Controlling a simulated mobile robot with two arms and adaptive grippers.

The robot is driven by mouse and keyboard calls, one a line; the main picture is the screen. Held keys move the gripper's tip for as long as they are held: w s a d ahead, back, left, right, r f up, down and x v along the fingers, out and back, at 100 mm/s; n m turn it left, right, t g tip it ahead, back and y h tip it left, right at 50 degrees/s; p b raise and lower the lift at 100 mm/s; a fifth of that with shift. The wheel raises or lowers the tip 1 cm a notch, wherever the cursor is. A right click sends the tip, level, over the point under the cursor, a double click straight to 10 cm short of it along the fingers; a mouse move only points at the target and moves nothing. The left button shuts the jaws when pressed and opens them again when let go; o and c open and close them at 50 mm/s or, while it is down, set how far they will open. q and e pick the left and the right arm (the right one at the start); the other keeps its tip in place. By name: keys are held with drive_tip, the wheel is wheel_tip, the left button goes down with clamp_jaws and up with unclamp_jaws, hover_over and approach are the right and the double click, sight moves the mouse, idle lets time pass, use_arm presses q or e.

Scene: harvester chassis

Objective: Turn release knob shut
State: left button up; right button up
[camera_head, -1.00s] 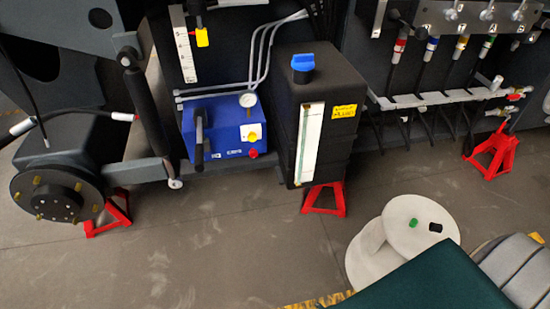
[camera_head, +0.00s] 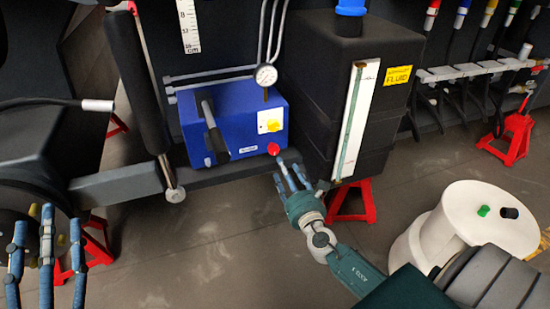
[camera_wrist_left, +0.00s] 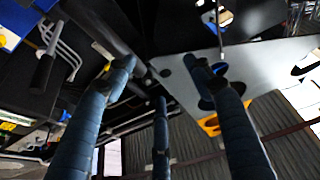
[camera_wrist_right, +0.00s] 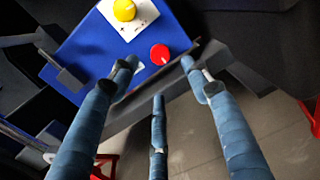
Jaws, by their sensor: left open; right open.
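The blue pump unit (camera_head: 225,125) sits on the chassis ledge, with a black lever, a gauge and a yellow knob (camera_head: 272,126) on a white plate. The round red knob (camera_head: 273,149) is low on its front right. My right gripper (camera_head: 289,170) is open and empty, just below and right of the red knob. In the right wrist view the red knob (camera_wrist_right: 160,54) shows ahead between the spread fingertips (camera_wrist_right: 160,78), with no clear contact. The yellow knob (camera_wrist_right: 124,10) is above it. My left gripper (camera_head: 44,235) is open and empty at the lower left.
A black fluid tank (camera_head: 322,75) with a blue cap stands close right of the pump. A white spool (camera_head: 470,225) is at the lower right. Red stands (camera_head: 354,200) support the chassis. A grey bar (camera_head: 118,183) runs left of the pump. Floor is open below it.

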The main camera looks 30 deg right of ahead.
sight(274, 151)
drive_tip(key=b+x, duration=0.1)
drive_tip(key=x, duration=0.7)
drive_tip(key=shift+w+f, duration=0.1)
drive_tip(key=shift+w, duration=0.2)
use_arm(q)
drive_tip(key=s+r+t+h, duration=0.1)
drive_tip(key=s+r+t, duration=0.3)
drive_tip(key=r, duration=0.2)
drive_tip(key=shift+s+a+r+h, duration=0.2)
drive_tip(key=shift+r+h, duration=0.1)
drive_tip(key=shift+r, duration=0.1)
use_arm(e)
drive_tip(key=shift+w+d, duration=0.15)
drive_tip(key=shift+w, duration=0.2)
drive_tip(key=c, duration=1.1)
